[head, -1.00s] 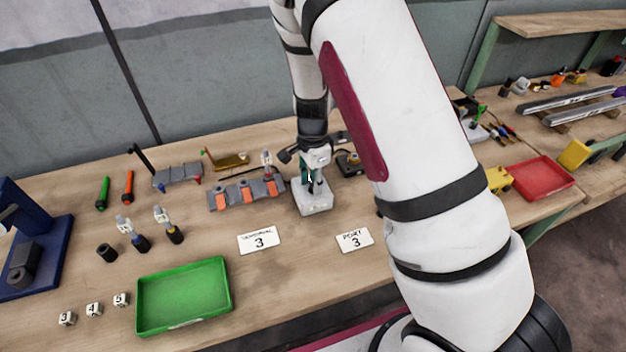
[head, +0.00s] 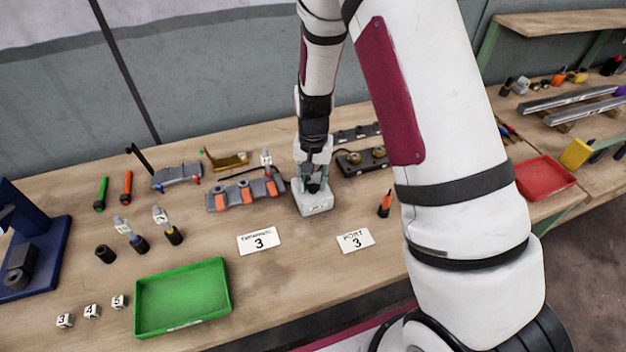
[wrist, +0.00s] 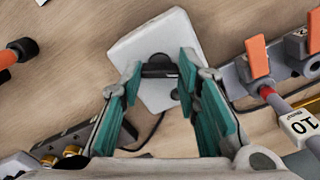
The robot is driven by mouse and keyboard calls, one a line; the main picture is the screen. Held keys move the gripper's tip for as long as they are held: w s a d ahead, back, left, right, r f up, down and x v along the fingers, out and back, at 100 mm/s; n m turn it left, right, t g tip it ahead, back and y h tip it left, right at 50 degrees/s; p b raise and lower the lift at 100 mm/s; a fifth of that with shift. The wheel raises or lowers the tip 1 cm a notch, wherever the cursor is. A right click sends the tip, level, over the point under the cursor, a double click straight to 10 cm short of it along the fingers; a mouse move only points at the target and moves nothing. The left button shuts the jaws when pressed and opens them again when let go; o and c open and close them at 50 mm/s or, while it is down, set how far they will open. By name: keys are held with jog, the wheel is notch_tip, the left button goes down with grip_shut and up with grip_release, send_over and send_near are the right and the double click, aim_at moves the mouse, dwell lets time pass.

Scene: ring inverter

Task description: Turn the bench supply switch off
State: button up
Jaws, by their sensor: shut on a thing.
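The bench supply is a small white box (head: 315,208) on the wooden bench, beside the block with orange levers. In the wrist view, its white top (wrist: 138,45) carries a dark switch (wrist: 158,71) and a dark round feature below it. My gripper (head: 314,184) points down onto the box. In the wrist view, its teal-padded fingers (wrist: 160,76) stand on both sides of the dark switch and are shut on it. The fingers hide part of the switch, and I cannot tell its on or off position.
The orange-lever block (head: 228,197) stands close left of the box. A dark unit with round brass-coloured parts (head: 362,162) stands close right. An orange-and-black tool (head: 385,204) stands farther right. Cards (head: 259,241) and a green tray (head: 137,309) lie in front.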

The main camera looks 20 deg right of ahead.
aim_at(313, 184)
jog(key=n, duration=0.5)
jog(key=shift+n, duration=0.3)
dwell(0.4)
jog(key=o, duration=1.2)
jog(key=shift+c, duration=0.2)
notch_tip(313, 184, up, 12)
